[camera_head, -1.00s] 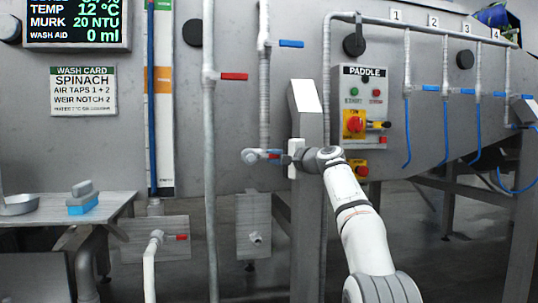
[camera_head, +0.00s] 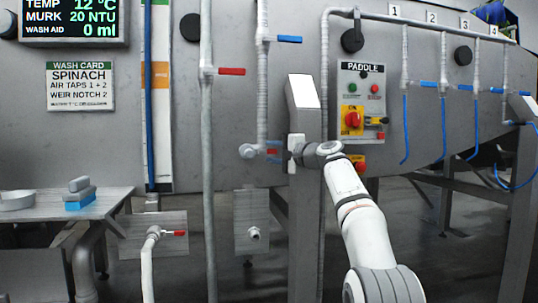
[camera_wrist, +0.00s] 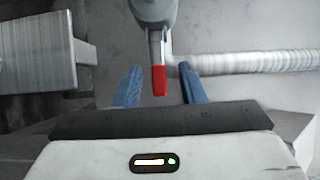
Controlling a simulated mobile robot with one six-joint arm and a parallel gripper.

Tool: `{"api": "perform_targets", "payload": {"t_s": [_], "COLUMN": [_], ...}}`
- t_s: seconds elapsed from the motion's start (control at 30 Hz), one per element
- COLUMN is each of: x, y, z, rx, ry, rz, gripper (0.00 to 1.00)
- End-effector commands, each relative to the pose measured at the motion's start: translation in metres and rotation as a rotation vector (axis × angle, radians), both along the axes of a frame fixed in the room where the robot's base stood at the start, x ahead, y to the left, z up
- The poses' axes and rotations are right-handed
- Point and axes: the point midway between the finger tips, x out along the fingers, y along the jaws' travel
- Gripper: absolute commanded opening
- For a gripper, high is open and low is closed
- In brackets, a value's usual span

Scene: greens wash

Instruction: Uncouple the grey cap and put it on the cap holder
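A grey rounded fitting, seemingly the grey cap (camera_head: 247,151), sits at the lower end of a grey vertical pipe in the head view. In the wrist view, the grey fitting (camera_wrist: 154,10) is at the top, with a red-tipped lever (camera_wrist: 159,81) pointing toward my gripper. My gripper (camera_wrist: 160,84) has blue fingers apart, one on each side of the red lever, with a gap visible on both sides. In the head view my gripper (camera_head: 273,152) is just right of the fitting. A plate with a short stub (camera_head: 254,233) is below; I cannot tell whether it is the cap holder.
A second plate (camera_head: 168,218) at lower left carries a white hose with a red lever (camera_head: 180,233). A grey post (camera_head: 304,180) stands close by my wrist. Another vertical pipe (camera_head: 207,180) is left of the fitting. A bench (camera_head: 110,205) holds a blue-based block.

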Motion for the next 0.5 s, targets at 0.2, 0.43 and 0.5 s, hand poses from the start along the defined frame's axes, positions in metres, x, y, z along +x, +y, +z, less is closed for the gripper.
{"api": "perform_targets", "payload": {"t_s": [0.2,0.43,0.5], "x": [-0.023,-0.044,-0.048], "y": [-0.023,-0.045,-0.049], "z": [-0.002,-0.002,-0.001], "rx": [-0.001,-0.001,-0.001], "ry": [-0.001,0.0,0.0], "rz": [-0.002,-0.001,-0.001], "gripper": [0.36,0.36,0.36]}}
